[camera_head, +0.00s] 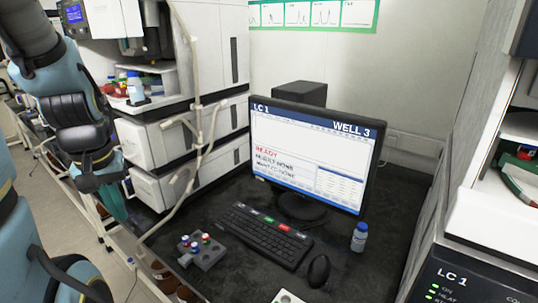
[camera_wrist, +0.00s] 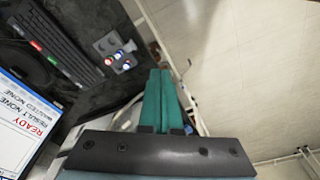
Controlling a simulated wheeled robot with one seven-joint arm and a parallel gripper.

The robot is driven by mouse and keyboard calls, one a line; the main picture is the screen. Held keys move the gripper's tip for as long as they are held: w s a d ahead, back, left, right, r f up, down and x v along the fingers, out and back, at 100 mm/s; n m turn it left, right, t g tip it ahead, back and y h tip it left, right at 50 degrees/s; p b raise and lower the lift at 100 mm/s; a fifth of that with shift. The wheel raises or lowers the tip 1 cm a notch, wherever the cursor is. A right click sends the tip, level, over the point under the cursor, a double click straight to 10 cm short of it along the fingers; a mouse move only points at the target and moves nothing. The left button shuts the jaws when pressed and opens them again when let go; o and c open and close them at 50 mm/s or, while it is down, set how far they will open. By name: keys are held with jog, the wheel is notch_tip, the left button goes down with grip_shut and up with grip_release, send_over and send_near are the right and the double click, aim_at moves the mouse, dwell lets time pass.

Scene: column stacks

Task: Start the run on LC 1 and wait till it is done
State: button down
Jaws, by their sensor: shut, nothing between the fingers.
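The LC 1 monitor (camera_head: 313,150) stands on the dark bench. Its screen reads LC 1, WELL 3, READY, RESULT NONE and WASTED NONE; it also shows partly in the wrist view (camera_wrist: 18,125). The black keyboard (camera_head: 262,236) lies in front of it, with a few coloured keys along its back edge, one of them red (camera_head: 269,219). The keyboard also shows in the wrist view (camera_wrist: 52,38). My gripper (camera_head: 115,207) is at the left, off the bench's edge and away from the keyboard. Its teal fingers (camera_wrist: 161,72) are together and empty.
A grey rack (camera_head: 207,256) with several coloured-capped vials sits left of the keyboard. A mouse (camera_head: 318,270) and a small bottle (camera_head: 360,237) are to its right. Stacked instrument modules (camera_head: 160,140) with tubing stand left. An LC 1 status panel (camera_head: 470,285) is at lower right.

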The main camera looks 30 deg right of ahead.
dwell(0.3)
jog(key=m+t+b, duration=0.3)
jog(key=m+t, duration=0.4)
jog(key=t, duration=0.1)
send_over(270, 222)
notch_tip(270, 222, down, 14)
jog(key=shift+y, duration=0.3)
notch_tip(270, 222, down, 7)
jog(key=b, duration=0.3)
jog(key=shift+f, duration=0.15)
jog(key=shift+f+b, duration=0.75)
jog(key=shift+b, duration=0.4)
